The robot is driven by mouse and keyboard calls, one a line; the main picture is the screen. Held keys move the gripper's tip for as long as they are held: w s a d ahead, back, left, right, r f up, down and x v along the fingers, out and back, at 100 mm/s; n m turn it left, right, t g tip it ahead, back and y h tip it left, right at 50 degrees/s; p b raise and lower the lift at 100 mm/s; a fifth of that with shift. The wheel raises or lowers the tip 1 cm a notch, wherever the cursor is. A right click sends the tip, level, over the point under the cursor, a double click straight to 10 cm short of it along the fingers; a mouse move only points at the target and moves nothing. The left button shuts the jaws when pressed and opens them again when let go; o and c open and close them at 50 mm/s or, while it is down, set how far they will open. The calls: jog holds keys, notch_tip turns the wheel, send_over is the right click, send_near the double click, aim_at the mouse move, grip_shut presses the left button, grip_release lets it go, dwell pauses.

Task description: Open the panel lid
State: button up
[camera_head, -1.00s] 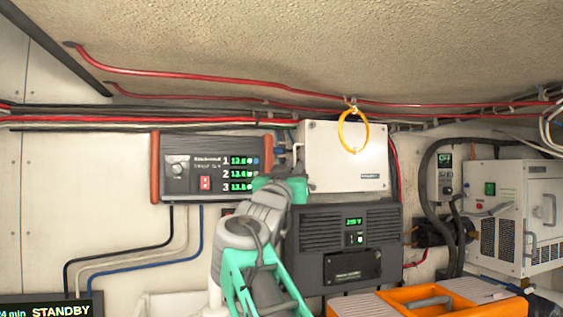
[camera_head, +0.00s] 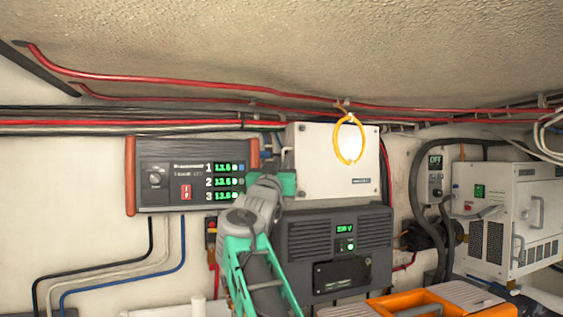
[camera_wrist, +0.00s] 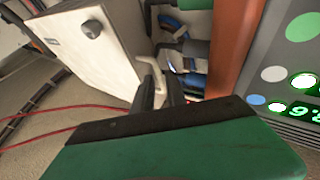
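The panel lid (camera_head: 325,166) is the pale cover of the box on the wall, with a yellow ring hanging before it. In the head view it looks flat against its box. In the wrist view the lid (camera_wrist: 75,45) is at the upper left, with a dark round knob. Its pale bent handle (camera_wrist: 155,70) sticks out at the lid's left edge. My gripper (camera_wrist: 161,88) has its dark fingers close together with the handle between them, and looks shut on it. The grip is partly hidden by the fingers. In the head view my arm covers the fingertips.
A display unit (camera_head: 190,177) with orange side bars is close left of the lid. A dark inverter (camera_head: 335,235) is below. The yellow ring (camera_head: 350,140) hangs from the red cables above. An orange toolbox (camera_head: 415,301) stands lower right, and a white cabinet (camera_head: 510,215) farther right.

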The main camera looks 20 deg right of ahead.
jog(key=shift+c, duration=0.3)
grip_shut()
dwell(1.0)
